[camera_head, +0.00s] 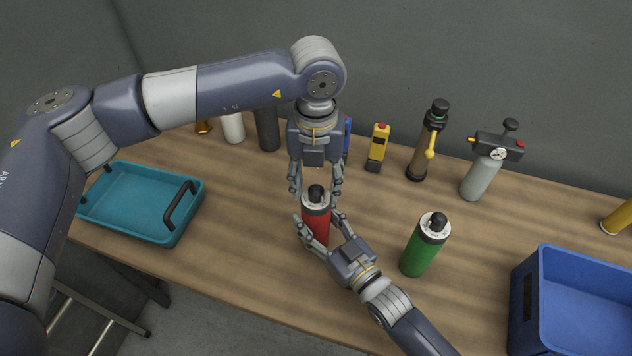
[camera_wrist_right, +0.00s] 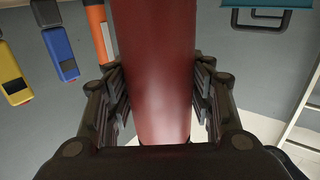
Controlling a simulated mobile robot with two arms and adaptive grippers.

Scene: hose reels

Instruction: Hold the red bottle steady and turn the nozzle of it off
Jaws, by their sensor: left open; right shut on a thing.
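The red bottle (camera_head: 314,227) stands upright near the middle of the table, with a pale collar and a black nozzle (camera_head: 316,193) on top. My right gripper (camera_head: 320,228) is shut around the bottle's body from the front. The right wrist view shows the red body (camera_wrist_right: 155,70) between both fingers. My left gripper (camera_head: 316,188) points down from above, open, with its fingers on either side of the nozzle. I cannot tell whether they touch it. Part of the bottle's body is hidden by my right fingers.
A green bottle (camera_head: 423,250) stands to the right. A teal tray (camera_head: 125,225) is at left and a blue crate (camera_head: 570,255) at right. Behind stand a yellow device (camera_head: 378,147), a brown cylinder (camera_head: 421,150), a grey gauge bottle (camera_head: 481,178), and white (camera_head: 232,128) and dark (camera_head: 267,130) cylinders.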

